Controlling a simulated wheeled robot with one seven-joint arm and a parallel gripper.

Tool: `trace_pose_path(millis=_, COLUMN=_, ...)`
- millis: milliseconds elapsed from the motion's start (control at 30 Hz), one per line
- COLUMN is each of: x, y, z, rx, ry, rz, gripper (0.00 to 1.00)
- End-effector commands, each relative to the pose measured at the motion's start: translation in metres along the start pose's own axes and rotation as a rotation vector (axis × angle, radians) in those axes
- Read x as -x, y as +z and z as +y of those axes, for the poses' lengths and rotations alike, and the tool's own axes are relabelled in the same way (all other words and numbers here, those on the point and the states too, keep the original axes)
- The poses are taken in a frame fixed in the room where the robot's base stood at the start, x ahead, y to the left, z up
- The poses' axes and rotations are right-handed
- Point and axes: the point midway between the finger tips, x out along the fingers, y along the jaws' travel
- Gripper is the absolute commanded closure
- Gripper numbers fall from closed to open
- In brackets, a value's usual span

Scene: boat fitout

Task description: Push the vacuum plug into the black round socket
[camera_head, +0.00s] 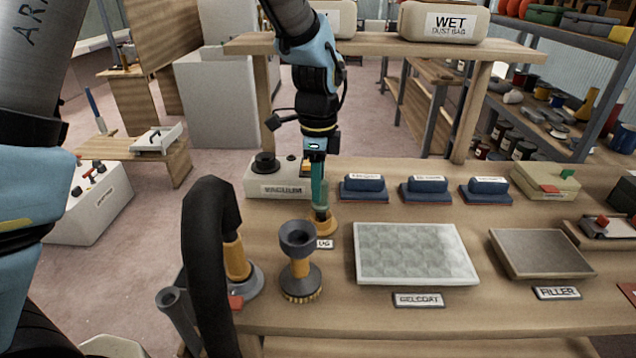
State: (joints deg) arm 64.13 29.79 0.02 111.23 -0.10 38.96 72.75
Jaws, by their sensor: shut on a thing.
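My gripper (320,208) points down at the bench and is shut on a small orange-yellow piece, which seems to be the vacuum plug (323,226). The plug is low at the bench top, beside a small label ending in "UG"; the fingers hide its upper part, and I cannot tell whether it touches the bench. The black round socket (265,163) is on top of the pale vacuum box (262,181), behind and to the left of my gripper. The socket and plug are apart.
A thick black hose (205,250) arches at the front left, near a grey and orange brush fitting (298,262). A gelcoat tray (413,252) lies to the right. Blue sanding blocks (364,186) stand behind it. A raised shelf (385,45) spans the back.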

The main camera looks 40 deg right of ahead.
Motion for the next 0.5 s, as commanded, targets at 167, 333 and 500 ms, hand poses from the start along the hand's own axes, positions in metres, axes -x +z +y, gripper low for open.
trace_pose_path(millis=167, x=-0.005, y=0.0, z=0.0, rx=0.0, ry=0.001, rz=0.0, gripper=1.0)
trace_pose_path(millis=333, x=-0.009, y=0.0, z=0.0, rx=0.0, ry=0.001, rz=0.0, gripper=1.0)
trace_pose_path(millis=500, x=-0.013, y=0.0, z=0.0, rx=-0.001, ry=0.001, rz=0.0, gripper=1.0)
